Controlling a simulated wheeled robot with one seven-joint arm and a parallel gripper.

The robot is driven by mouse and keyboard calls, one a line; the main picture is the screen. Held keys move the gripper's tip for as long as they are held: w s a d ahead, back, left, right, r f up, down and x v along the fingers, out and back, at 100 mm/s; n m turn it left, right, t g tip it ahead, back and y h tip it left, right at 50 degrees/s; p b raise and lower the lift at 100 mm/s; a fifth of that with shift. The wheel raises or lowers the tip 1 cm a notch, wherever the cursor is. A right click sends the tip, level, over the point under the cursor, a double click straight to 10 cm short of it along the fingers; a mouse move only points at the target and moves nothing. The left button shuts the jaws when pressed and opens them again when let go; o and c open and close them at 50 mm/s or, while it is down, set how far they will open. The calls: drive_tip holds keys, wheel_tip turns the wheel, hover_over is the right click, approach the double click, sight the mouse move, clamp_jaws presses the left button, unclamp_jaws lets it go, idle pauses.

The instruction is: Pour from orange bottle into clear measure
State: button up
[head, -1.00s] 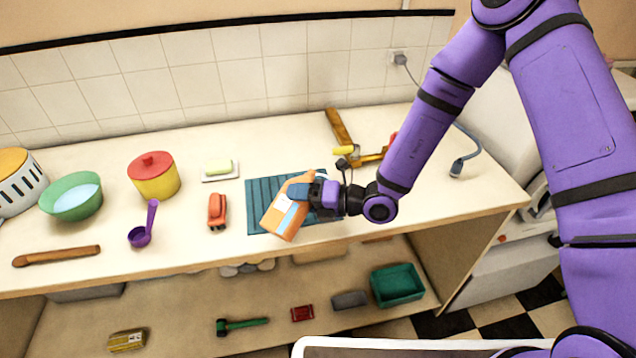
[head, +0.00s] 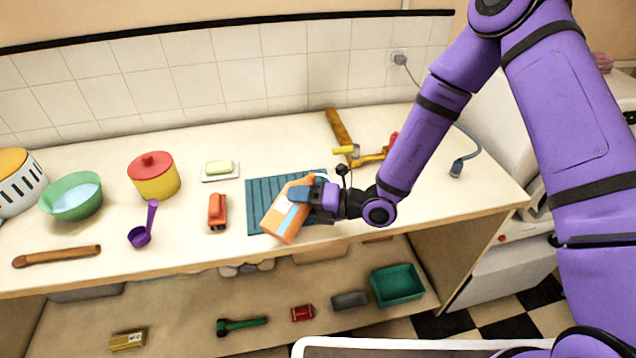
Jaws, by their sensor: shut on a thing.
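The orange bottle (head: 284,220) with a white and blue label is held by my gripper (head: 305,195) over the teal ribbed mat (head: 262,190). The bottle is tilted, its broad end low and to the left, its narrower end up by the fingers. My gripper is shut on it from the right. I cannot make out a clear measure in this view; it may be hidden behind the bottle and gripper. No liquid stream shows.
Wooden-handled tools (head: 341,128) lie behind. The counter's front edge is close.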

drive_tip(key=shift+f, duration=0.15)
drive_tip(key=shift+w+d+r+m+y, duration=0.15)
drive_tip(key=shift+w+r+m+y, duration=0.2)
drive_tip(key=shift+r+m, duration=0.35)
idle(2.0)
drive_tip(key=shift+r+m+y, duration=0.25)
drive_tip(key=shift+m, duration=0.35)
idle(1.9)
